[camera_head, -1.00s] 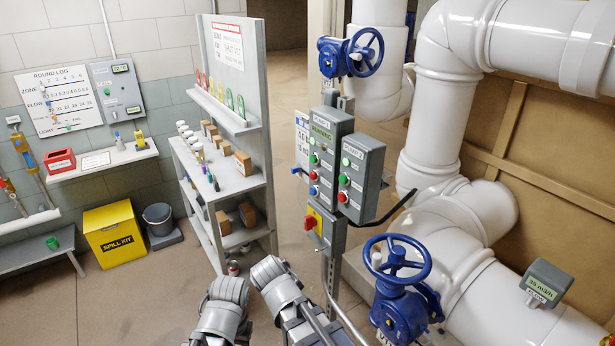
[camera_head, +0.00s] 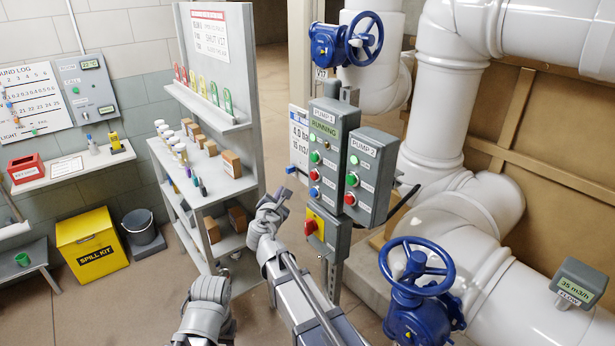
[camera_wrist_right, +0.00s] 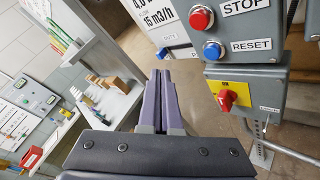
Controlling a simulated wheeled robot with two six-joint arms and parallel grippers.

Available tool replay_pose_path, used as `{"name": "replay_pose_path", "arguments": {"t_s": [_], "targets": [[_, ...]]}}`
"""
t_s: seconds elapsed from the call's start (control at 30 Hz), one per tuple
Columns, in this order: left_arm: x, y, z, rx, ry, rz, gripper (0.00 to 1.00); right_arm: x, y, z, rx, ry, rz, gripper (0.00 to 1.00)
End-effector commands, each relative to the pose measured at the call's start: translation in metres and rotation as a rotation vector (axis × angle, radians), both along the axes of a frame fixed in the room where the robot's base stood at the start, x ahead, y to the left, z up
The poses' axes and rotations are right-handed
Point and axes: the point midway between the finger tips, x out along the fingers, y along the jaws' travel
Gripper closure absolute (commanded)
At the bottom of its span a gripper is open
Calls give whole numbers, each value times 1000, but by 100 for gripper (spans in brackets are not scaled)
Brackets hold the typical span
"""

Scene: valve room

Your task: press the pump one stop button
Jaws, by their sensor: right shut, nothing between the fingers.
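The grey PUMP 1 box (camera_head: 328,150) hangs on a post, with its lit sign reading RUNNING. Its red stop button (camera_head: 313,174) sits between a green button (camera_head: 315,157) above and a blue reset button (camera_head: 314,192) below. In the right wrist view the stop button (camera_wrist_right: 200,19) is at the upper right, beside the word STOP. My right gripper (camera_head: 284,194) is left of and below the box, apart from it. In the right wrist view its fingers (camera_wrist_right: 159,75) are together and empty, pointing left of the buttons. My left arm shows at the bottom; its gripper does not show.
The PUMP 2 box (camera_head: 370,175) stands close to the right. A red knob on a yellow plate (camera_head: 314,225) is below the PUMP 1 box. A blue valve wheel (camera_head: 416,268) is at lower right. A shelf unit (camera_head: 205,150) stands left of my right gripper.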

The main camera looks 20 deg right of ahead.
Motion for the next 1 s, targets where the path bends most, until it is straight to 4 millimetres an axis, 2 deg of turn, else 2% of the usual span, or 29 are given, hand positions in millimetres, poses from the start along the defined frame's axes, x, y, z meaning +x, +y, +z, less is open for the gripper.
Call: {"name": "replay_pose_path", "arguments": {"t_s": [0.53,1.0], "targets": [[0,0,-1,0,0,0,50,5,-5,2,-30,0,12,100],[0,0,-1,0,0,0,50,25,-60,2,-28,0,10,100]]}}
